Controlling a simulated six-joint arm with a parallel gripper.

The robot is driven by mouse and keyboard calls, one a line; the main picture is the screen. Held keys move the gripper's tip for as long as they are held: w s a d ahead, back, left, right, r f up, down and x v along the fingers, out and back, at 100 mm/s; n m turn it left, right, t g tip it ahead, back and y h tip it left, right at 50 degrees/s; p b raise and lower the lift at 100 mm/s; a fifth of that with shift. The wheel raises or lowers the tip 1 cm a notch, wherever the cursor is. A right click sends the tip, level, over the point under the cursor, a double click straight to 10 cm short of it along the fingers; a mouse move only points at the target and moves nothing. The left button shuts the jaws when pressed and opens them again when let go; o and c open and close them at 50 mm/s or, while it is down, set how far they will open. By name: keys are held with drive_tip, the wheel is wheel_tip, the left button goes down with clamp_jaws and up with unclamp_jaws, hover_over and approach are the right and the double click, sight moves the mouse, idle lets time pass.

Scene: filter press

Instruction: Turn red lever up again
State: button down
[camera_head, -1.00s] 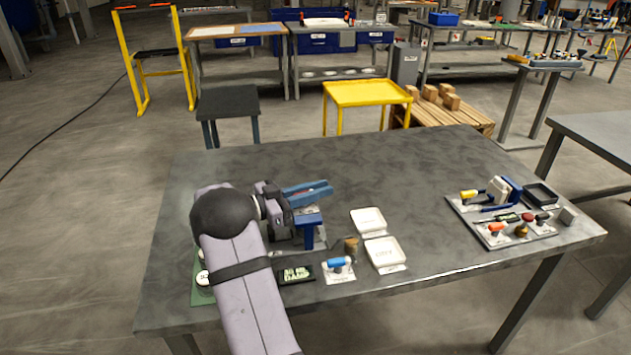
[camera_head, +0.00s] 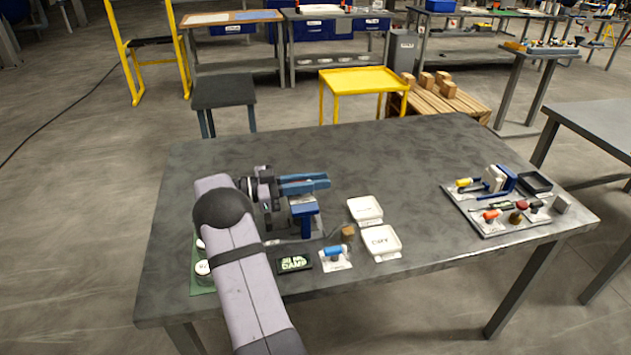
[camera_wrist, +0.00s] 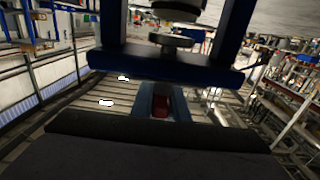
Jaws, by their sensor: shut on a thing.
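My gripper (camera_head: 318,182) has long grey-blue fingers pointing right, nearly level, above a blue press-like frame (camera_head: 304,211). In the wrist view, a small red piece (camera_wrist: 160,105), apparently the red lever, sits between the gripper's blue fingers (camera_wrist: 161,96). The fingers are shut on it. The rest of the lever is hidden, and I cannot tell its angle. In the wrist view, the blue frame (camera_wrist: 190,64) crosses the upper part, with a round metal disc near it.
Two white trays (camera_head: 398,240) (camera_head: 352,208), a blue-handled valve (camera_head: 335,252) and a dark display (camera_head: 294,264) stand near the front edge. A panel with levers and knobs (camera_head: 466,212) lies at the right. The table's back middle is clear.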

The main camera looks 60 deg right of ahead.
drive_tip(key=c, duration=1.7)
unclamp_jaws()
drive_tip(key=shift+b+v, duration=0.6)
drive_tip(key=shift+v, duration=3.05)
drive_tip(key=shift+r, duration=0.1)
